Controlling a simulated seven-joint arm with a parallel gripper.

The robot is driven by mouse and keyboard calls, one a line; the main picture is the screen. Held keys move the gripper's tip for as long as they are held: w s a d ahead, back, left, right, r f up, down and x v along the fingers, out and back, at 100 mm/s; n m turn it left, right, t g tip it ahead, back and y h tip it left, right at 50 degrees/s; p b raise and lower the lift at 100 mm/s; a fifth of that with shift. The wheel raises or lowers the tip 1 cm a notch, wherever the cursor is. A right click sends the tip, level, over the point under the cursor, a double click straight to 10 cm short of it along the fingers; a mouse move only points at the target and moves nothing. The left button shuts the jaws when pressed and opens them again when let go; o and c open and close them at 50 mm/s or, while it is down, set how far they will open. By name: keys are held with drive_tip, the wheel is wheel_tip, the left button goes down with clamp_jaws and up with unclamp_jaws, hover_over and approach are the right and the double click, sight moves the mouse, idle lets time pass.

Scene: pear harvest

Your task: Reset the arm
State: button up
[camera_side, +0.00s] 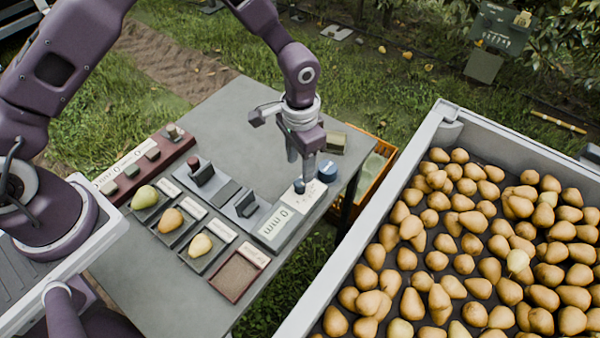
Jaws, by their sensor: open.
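My gripper (302,160) points down over the right part of the grey table (228,110). It is open, and its fingers are close to a small blue knob on a pale panel (294,207) marked "0 min". From this angle I cannot tell whether the fingers touch the knob. No fruit shows between the fingers.
Three pears (171,219) sit in separate trays, beside an empty brown-lined tray (237,277). Dark clip-like blocks (203,174) and a dark red strip with knobs (130,170) stand nearby. A blue round piece (327,171) is right of my gripper. A large bin (365,228) of pears stands right. The table's back is clear.

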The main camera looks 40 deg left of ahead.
drive_tip(key=shift+r, duration=0.85)
drive_tip(key=s+a+r+n+t, duration=0.1)
drive_tip(key=s+a+r, duration=0.25)
drive_tip(key=r, duration=0.65)
drive_tip(key=s+a+r+n+t, duration=0.1)
drive_tip(key=s+a+r+t, duration=0.2)
drive_tip(key=r, duration=0.8)
drive_tip(key=s+a+r+n, duration=0.1)
drive_tip(key=s+a+r, duration=0.2)
drive_tip(key=s, duration=0.6)
drive_tip(key=s+a+r+n+t, duration=0.1)
drive_tip(key=s+a+r, duration=0.2)
drive_tip(key=s, duration=0.6)
drive_tip(key=shift+r+n+t, duration=0.3)
drive_tip(key=shift+r, duration=0.1)
